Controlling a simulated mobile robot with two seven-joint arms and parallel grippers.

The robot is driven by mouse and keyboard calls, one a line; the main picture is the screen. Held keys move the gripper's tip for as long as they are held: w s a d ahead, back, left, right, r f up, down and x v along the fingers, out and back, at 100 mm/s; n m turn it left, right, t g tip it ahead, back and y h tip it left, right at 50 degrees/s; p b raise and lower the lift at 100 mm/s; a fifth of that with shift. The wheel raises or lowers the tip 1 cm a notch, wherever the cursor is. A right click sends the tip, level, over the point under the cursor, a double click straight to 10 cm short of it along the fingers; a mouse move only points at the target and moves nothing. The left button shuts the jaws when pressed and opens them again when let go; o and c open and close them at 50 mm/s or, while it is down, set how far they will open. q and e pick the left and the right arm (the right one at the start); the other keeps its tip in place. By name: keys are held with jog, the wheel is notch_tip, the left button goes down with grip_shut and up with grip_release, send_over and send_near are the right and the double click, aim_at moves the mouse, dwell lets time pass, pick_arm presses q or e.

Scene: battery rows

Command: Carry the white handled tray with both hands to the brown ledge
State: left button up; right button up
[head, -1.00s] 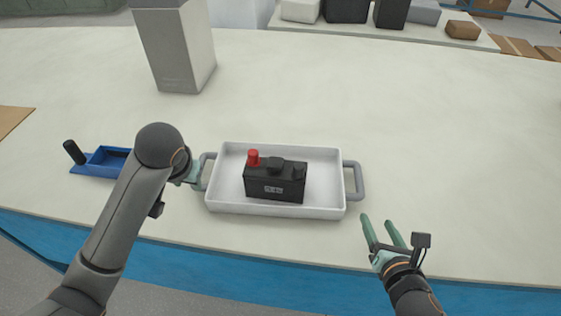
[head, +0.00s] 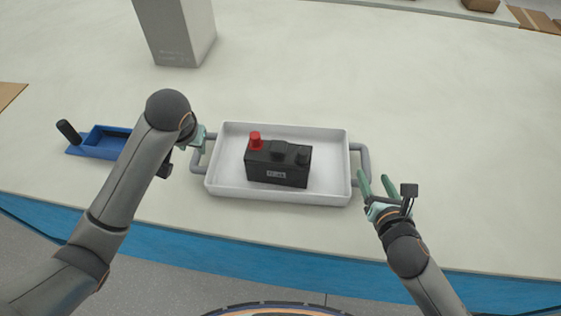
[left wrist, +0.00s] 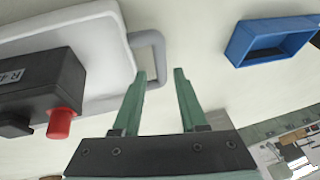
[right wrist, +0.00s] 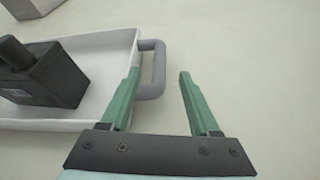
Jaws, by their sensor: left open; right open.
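The white tray (head: 228,190) with two grey handles sits on the pale table, with a dark battery (head: 278,164) with a red cap standing in it. My left gripper (head: 204,140) is open at the tray's left handle (head: 198,152); in the left wrist view its fingers (left wrist: 160,75) are apart and the handle (left wrist: 150,48) lies near the tip of one finger. My right gripper (head: 374,182) is open beside the right handle (head: 365,160); in the right wrist view that handle (right wrist: 158,70) shows between the open fingers (right wrist: 160,75), nearer one of them. The brown ledge cannot be identified for certain.
A blue tray (head: 85,150) with a black handle lies left of the white tray, partly behind my left arm. A grey block (head: 178,30) stands behind on the left. Brown patches (head: 8,94) show at the left edge.

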aim_at(196, 152)
pick_arm(q)
jog(key=x, duration=0.8)
jog(key=shift+w+a+f, duration=0.1)
jog(key=shift+w+f, duration=0.1)
jog(key=shift+f, duration=0.15)
pick_arm(e)
jog(key=x, duration=0.8)
jog(key=shift+w+f, duration=0.1)
jog(key=shift+w, duration=0.3)
pick_arm(q)
jog(key=shift+c, duration=0.4)
pick_arm(e)
jog(key=shift+c, duration=0.4)
pick_arm(q)
grip_shut()
pick_arm(e)
jog(key=c, duration=0.6)
grip_shut()
pick_arm(q)
jog(key=shift+w+r, duration=0.15)
jog(key=shift+r, duration=0.1)
pick_arm(e)
jog(key=shift+w+r, duration=0.1)
jog(key=shift+r, duration=0.15)
